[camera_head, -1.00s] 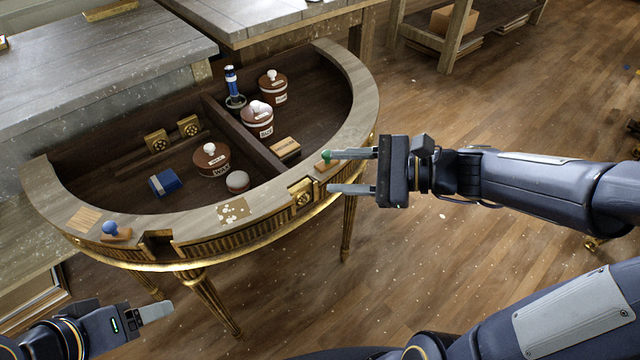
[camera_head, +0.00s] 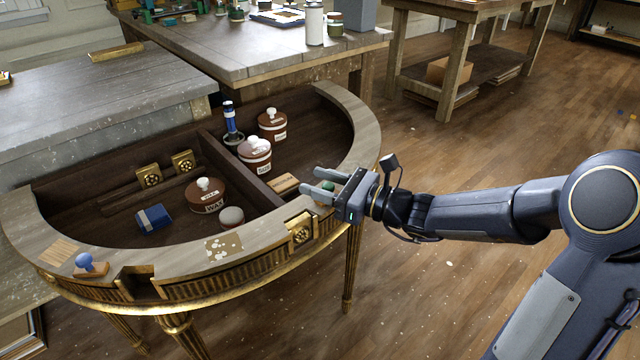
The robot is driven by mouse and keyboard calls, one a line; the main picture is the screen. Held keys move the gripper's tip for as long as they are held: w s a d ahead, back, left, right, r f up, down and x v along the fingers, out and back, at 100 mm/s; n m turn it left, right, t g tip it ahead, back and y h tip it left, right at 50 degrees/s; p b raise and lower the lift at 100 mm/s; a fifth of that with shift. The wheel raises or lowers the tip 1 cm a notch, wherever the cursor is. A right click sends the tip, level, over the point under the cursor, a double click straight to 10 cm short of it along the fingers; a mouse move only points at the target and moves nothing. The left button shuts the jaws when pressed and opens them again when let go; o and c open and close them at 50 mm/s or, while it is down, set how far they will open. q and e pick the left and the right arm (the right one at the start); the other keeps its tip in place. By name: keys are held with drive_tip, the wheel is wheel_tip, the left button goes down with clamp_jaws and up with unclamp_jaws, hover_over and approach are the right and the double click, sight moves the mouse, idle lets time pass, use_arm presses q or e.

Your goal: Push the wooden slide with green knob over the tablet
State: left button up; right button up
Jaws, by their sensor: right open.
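The wooden slide with the green knob (camera_head: 327,185) is on the right part of the console's curved rim, mostly hidden by my right gripper. My right gripper (camera_head: 313,181) is open, its fingers pointing left over the rim, and the green knob shows between or just behind them; contact cannot be told. A pale speckled tablet-like patch (camera_head: 223,247) lies on the front of the rim, to the left of the knob. A striped wooden patch (camera_head: 61,250) lies at the rim's far left; which of the two is the tablet is not certain. My left gripper is out of view.
A wooden slide with a blue knob (camera_head: 86,263) sits at the rim's front left. Inside the console (camera_head: 365,125) are brown lidded pots (camera_head: 206,195), a blue box (camera_head: 154,218) and a blue-handled tool (camera_head: 230,120). The rim between green knob and speckled patch looks clear, beside a gilt rosette block (camera_head: 301,229).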

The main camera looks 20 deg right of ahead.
drive_tip(key=shift+a, duration=0.1)
clamp_jaws()
idle(0.3)
